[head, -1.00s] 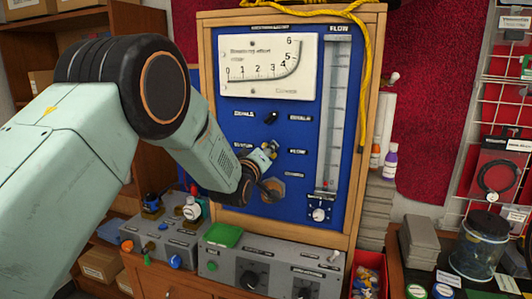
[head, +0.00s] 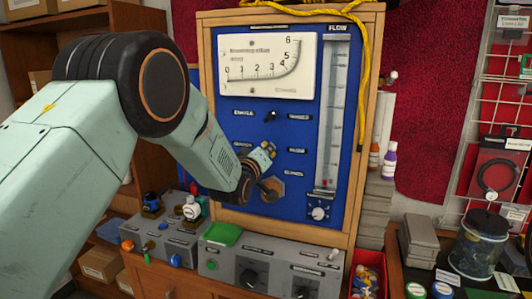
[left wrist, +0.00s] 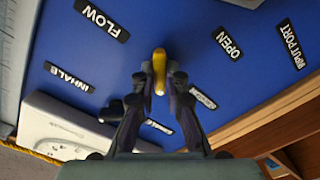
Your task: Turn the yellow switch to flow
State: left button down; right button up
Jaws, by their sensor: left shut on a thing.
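The yellow switch (left wrist: 159,75) shows in the left wrist view as a narrow yellow handle in front of the blue panel (left wrist: 185,45). My left gripper (left wrist: 160,82) is shut on it, with one dark finger on each side. In the head view my left gripper (head: 263,155) is at the lower middle of the panel, left of the FLOW label (head: 297,150). There the wrist and fingers hide most of the switch. In the left wrist view the FLOW label (left wrist: 102,19) is at upper left and the OPEN label (left wrist: 228,44) at right. My right gripper is not in view.
A black knob (head: 270,116) sits above the gripper and a brown hexagonal fitting (head: 274,189) just below it. Grey control boxes (head: 225,262) stand below the panel.

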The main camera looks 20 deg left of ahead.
pick_arm(q)
jog(key=shift+r+m+b, duration=0.2)
jog(key=shift+m+b, duration=1.75)
jog(key=shift+m, duration=2.35)
jog(key=shift+r+m+b, duration=0.2)
jog(key=shift+m+b, duration=1.75)
jog(key=shift+m, duration=2.35)
jog(key=c, duration=1.7)
grip_release()
jog(key=shift+w+d, duration=0.1)
jog(key=o, duration=0.3)
jog(key=shift+w+f, duration=0.1)
jog(key=shift+f, duration=0.2)
jog(key=shift+s, duration=0.2)
jog(key=s, duration=1.2)
jog(key=shift+a, duration=0.25)
